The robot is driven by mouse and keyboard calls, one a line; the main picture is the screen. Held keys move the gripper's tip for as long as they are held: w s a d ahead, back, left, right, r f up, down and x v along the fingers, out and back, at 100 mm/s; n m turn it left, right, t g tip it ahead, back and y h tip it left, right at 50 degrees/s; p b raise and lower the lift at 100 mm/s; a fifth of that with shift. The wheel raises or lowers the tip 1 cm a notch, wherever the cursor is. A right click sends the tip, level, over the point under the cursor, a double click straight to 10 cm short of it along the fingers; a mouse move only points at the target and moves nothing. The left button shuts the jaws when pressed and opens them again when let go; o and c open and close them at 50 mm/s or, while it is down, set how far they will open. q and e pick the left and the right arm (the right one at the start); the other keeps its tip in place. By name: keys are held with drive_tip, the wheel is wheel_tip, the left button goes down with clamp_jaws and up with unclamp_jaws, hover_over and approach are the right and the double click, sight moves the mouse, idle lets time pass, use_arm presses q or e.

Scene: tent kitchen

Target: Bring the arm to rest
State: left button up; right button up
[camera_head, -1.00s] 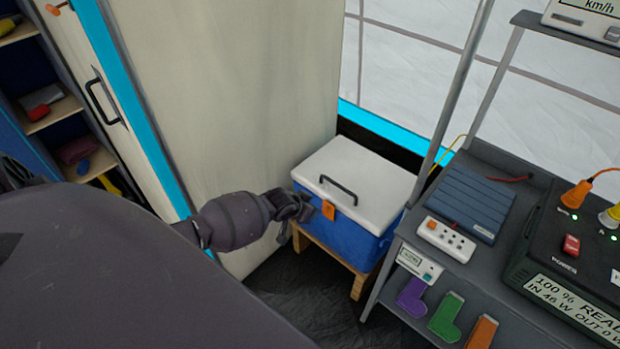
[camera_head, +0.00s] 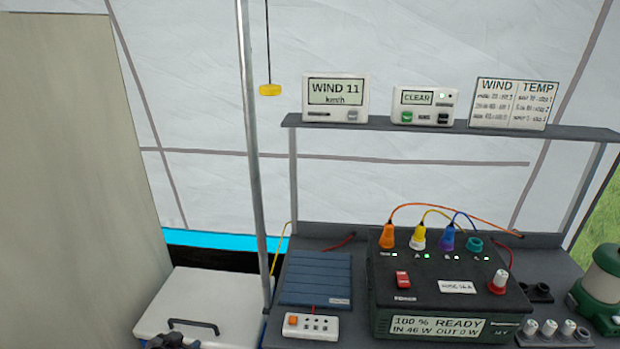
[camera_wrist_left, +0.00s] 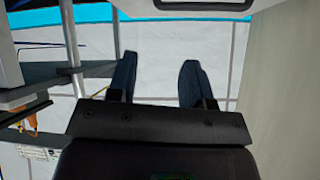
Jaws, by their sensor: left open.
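My left gripper (camera_head: 172,341) shows only as a dark tip at the bottom edge of the head view, in front of the cooler. In the left wrist view its two dark fingers (camera_wrist_left: 157,82) stand apart with nothing between them. The cooler (camera_head: 215,306) has a closed white lid with a dark handle. The gripper overlaps the lid's front edge in the picture; I cannot tell whether they touch. The rest of my left arm is out of the head view. My right gripper is not in view.
Right of the cooler is a bench with a blue panel (camera_head: 316,278), a power strip (camera_head: 311,325) and a black power station (camera_head: 445,290). A metal pole (camera_head: 250,150) stands between cooler and bench. A shelf (camera_head: 450,128) carries displays. A pale panel (camera_head: 75,180) stands left.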

use_arm(q)
drive_tip(key=s+d+r+t, duration=0.1)
drive_tip(key=s+d+r, duration=0.2)
drive_tip(key=s, duration=0.3)
drive_tip(key=s+d+r+t, duration=0.1)
drive_tip(key=s+d+r, duration=0.1)
drive_tip(key=s+d, duration=0.35)
drive_tip(key=s+a+f+n, duration=0.1)
drive_tip(key=s, duration=0.7)
drive_tip(key=s+a+f+n+g+y, duration=0.1)
drive_tip(key=s+a, duration=0.1)
drive_tip(key=s, duration=0.7)
drive_tip(key=shift+s+a+f+n+g+y+p, duration=0.25)
drive_tip(key=shift+a+f+n+g+y+p, duration=0.05)
drive_tip(key=shift+f, duration=0.05)
drive_tip(key=shift+c, duration=0.4)
